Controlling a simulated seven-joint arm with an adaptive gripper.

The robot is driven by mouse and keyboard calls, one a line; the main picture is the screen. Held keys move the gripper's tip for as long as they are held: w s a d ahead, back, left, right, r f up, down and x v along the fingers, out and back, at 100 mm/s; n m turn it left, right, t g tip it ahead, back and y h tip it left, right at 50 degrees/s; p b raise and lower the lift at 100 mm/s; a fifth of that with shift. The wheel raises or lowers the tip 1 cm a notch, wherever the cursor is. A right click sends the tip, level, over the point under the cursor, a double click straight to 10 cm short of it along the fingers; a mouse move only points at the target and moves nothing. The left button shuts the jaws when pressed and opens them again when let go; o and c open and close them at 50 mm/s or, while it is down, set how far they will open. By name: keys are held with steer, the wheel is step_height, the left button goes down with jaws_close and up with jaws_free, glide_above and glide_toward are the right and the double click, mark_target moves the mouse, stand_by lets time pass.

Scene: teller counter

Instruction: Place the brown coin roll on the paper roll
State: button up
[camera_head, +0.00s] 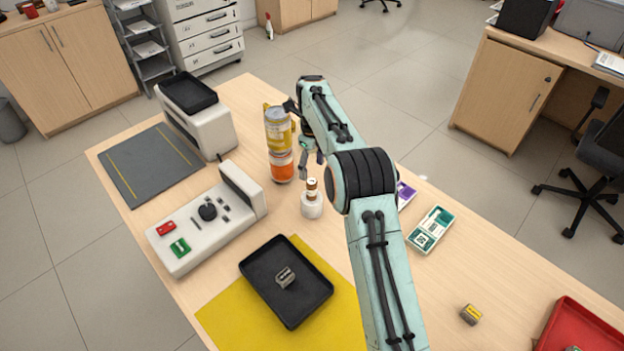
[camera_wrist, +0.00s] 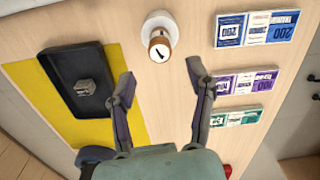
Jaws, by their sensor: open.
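The brown coin roll (camera_head: 312,186) appears to stand upright on top of the white paper roll (camera_head: 311,207), near the middle of the counter. In the wrist view, the coin roll (camera_wrist: 159,46) shows its pale end marked with a dark stroke, and the round white paper roll (camera_wrist: 157,20) shows behind it. My gripper (camera_wrist: 161,71) is open and empty, with the coin roll just beyond its fingertips and apart from them. In the head view my gripper (camera_head: 311,165) is just above the coin roll, partly hidden by my arm.
Yellow and orange cylinders (camera_head: 281,166) stand stacked close to the left of my gripper. A black tray (camera_head: 252,262) holds a grey block (camera_head: 285,277) on a yellow mat (camera_head: 225,318). Banknote bundles (camera_head: 431,230) lie at right. A white device (camera_head: 205,222) stands at left.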

mark_target(312, 182)
steer(key=s+d+r+n, duration=0.3)
steer(key=s+r+n, duration=0.3)
steer(key=r, duration=0.6)
steer(key=s+d+r+n, duration=0.35)
steer(key=s+n, duration=0.25)
steer(key=s, duration=0.3)
steer(key=s+d+f+n, duration=0.1)
steer(key=s+f+n, duration=0.1)
steer(key=s+n, duration=0.5)
steer(key=s+d+f+n, duration=0.1)
steer(key=s+f+n, duration=0.2)
steer(key=s, duration=1.4)
steer(key=n, duration=0.4)
steer(key=shift+d+f+n+y, duration=0.25)
steer(key=shift+f+n+y, duration=0.1)
steer(key=shift+n+y, duration=0.05)
